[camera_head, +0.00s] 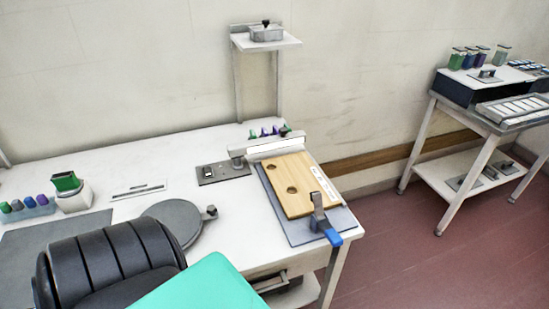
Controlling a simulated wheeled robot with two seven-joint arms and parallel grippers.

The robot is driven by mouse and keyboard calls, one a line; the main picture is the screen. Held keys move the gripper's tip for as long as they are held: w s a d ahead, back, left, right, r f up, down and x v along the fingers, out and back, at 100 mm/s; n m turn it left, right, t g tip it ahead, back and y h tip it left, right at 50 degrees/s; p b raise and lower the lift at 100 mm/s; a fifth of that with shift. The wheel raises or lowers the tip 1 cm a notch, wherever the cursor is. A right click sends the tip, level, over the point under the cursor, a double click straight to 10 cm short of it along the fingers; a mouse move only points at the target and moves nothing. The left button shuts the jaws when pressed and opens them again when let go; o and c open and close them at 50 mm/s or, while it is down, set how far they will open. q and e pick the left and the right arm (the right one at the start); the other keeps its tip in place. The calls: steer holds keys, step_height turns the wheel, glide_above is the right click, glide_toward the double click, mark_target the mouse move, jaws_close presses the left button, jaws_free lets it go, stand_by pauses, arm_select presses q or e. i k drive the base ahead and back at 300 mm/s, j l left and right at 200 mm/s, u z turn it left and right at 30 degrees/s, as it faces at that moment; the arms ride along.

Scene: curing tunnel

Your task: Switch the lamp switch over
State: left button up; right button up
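A grey plate (223,173) with a small dark switch (207,171) lies on the white bench top, left of a white bar-shaped lamp housing (275,148). The switch is too small to tell which way it is set. The lamp housing sits at the back edge of a wooden board (298,180) with two round holes. Neither of my grippers is in view, and nothing touches the switch plate.
The board lies on a grey base with a blue-handled clamp (328,222) at its front. A grey round disc (175,221) lies left of it. Dark and teal shapes near the camera hide the bench's lower left front. A side table (447,158) stands right.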

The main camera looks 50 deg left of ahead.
mark_target(208, 172)
steer(key=u, duration=1.95)
